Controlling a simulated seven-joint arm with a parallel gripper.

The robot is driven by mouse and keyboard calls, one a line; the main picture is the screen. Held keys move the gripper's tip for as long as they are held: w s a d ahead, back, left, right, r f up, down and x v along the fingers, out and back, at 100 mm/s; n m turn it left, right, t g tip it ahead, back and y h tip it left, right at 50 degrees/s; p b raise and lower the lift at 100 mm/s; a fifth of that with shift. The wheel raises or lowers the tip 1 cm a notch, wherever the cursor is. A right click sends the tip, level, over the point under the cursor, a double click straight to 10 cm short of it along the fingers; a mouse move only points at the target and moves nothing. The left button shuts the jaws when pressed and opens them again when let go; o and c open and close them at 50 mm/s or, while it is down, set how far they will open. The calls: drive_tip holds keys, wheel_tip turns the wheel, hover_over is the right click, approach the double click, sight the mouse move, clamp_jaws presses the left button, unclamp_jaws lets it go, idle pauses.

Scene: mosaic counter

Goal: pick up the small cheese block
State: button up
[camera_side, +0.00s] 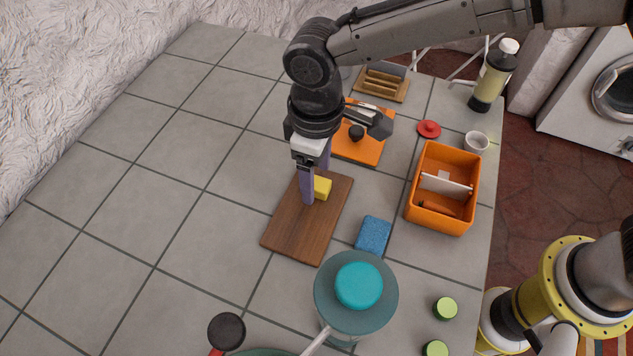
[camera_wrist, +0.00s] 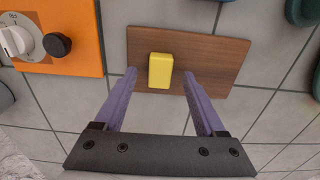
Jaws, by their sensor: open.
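The small cheese block (camera_side: 322,188) is a yellow block lying on a brown wooden board (camera_side: 287,229). It also shows in the wrist view (camera_wrist: 160,71), where it lies flat on the board (camera_wrist: 215,60). My gripper (camera_side: 316,187) points down over the board with its purple fingers open. In the wrist view my gripper (camera_wrist: 160,72) has one finger on each side of the block, with gaps between, nearer the bottom of the picture. In the side view one finger hides part of the block. Whether the fingertips touch the board I cannot tell.
A blue sponge (camera_side: 373,235) lies right of the board, and a pot with a teal lid (camera_side: 358,286) stands in front. An orange divided bin (camera_side: 442,218) is at the right. The tiles left of the board are clear.

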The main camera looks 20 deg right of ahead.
drive_tip(key=shift+f, duration=0.8)
drive_tip(key=shift+c, duration=0.3)
clamp_jaws()
drive_tip(key=shift+r, duration=0.1)
